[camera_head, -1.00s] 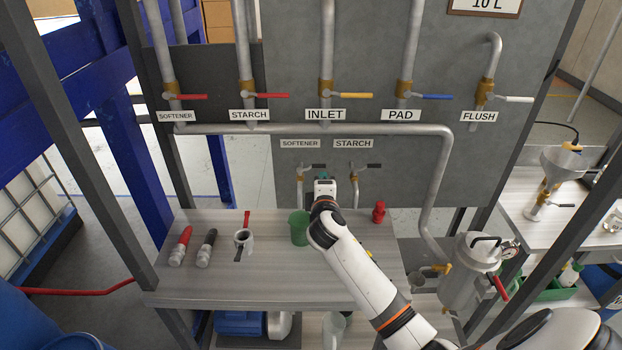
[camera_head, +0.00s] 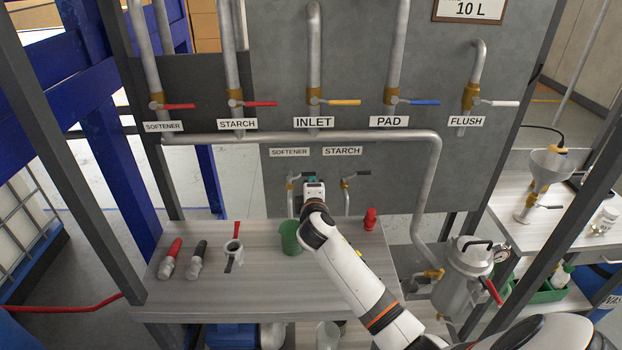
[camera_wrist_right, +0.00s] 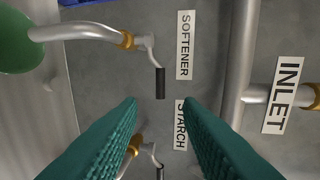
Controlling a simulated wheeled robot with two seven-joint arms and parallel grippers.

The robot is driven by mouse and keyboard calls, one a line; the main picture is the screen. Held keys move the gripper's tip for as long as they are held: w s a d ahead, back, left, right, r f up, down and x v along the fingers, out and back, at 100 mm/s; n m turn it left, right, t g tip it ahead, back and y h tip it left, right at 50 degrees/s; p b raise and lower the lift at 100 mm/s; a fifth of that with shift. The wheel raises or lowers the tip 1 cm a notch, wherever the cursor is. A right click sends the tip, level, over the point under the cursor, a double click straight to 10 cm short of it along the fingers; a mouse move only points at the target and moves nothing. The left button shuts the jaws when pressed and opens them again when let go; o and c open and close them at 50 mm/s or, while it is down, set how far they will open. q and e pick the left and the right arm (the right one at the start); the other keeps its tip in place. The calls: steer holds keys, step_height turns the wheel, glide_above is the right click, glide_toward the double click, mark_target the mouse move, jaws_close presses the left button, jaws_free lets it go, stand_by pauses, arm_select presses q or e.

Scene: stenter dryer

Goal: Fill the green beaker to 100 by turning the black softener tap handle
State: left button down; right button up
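The green beaker (camera_head: 290,238) stands upright on the table under the small softener tap (camera_head: 291,186); its liquid level cannot be read. In the right wrist view part of the beaker (camera_wrist_right: 18,42) shows at the upper left. The black softener tap handle (camera_wrist_right: 160,83) lies ahead of the gap between the fingers, apart from both pads. My right gripper (camera_wrist_right: 162,108) is open, with green ribbed pads, facing the grey panel. In the head view my right gripper (camera_head: 313,180) largely covers that handle. My left gripper is not in view.
The small starch tap (camera_head: 348,186), also black-handled, is just right of my gripper. A red fitting (camera_head: 370,218) stands on the table's right. The table's front is clear.

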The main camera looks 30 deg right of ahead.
mark_target(311, 174)
steer(key=shift+b+x, duration=2.45)
steer(key=shift+x, duration=2.35)
steer(key=shift+c, duration=0.4)
jaws_close()
steer(key=shift+a+f, duration=0.1)
